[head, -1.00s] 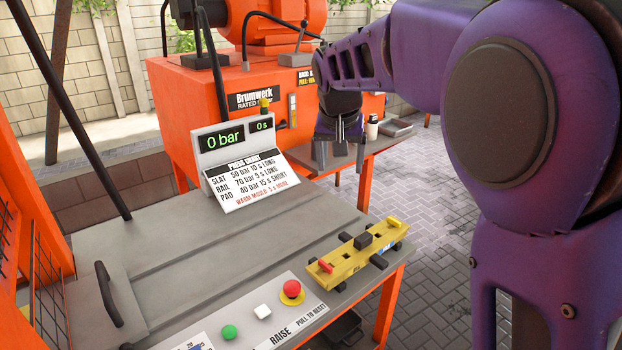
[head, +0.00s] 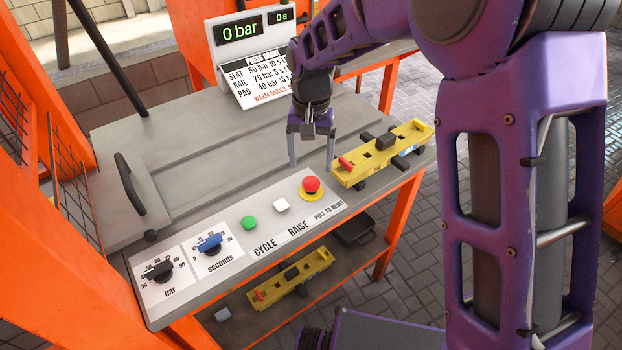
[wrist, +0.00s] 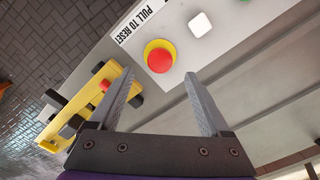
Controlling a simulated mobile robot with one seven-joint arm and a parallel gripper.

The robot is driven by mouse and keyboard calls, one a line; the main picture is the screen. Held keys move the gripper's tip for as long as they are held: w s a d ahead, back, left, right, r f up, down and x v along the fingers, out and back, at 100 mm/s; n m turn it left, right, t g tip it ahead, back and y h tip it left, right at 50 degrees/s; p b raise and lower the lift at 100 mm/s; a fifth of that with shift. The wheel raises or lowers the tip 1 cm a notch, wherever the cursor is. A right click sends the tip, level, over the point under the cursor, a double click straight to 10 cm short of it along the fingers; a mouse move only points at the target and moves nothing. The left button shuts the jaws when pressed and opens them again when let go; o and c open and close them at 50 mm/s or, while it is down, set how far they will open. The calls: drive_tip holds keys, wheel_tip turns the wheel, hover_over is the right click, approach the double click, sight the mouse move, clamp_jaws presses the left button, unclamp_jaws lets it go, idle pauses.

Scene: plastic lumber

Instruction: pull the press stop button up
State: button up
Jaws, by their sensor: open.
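The press stop button (head: 311,185) is a red mushroom knob on a yellow ring, on the white control panel strip beside the words "PULL TO RESET". It also shows in the wrist view (wrist: 159,60), ahead of my fingertips and between their lines. My gripper (head: 311,164) points down over the grey bench, behind and above the button. Its two fingers are spread with nothing between them, and it also shows in the wrist view (wrist: 165,82). The fingers appear apart from the button.
A yellow mould (head: 382,153) with black clamps lies right of the button. A white button (head: 281,205), a green button (head: 249,223) and two dials, black (head: 158,271) and blue (head: 209,243), line the panel. The display (head: 240,32) reads 0 bar. Another yellow mould (head: 291,278) sits below.

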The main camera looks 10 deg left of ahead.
sight(311, 180)
wheel_tip(311, 180, down, 6)
drive_tip(key=shift+r+b, duration=0.15)
drive_tip(key=shift+b, duration=0.15)
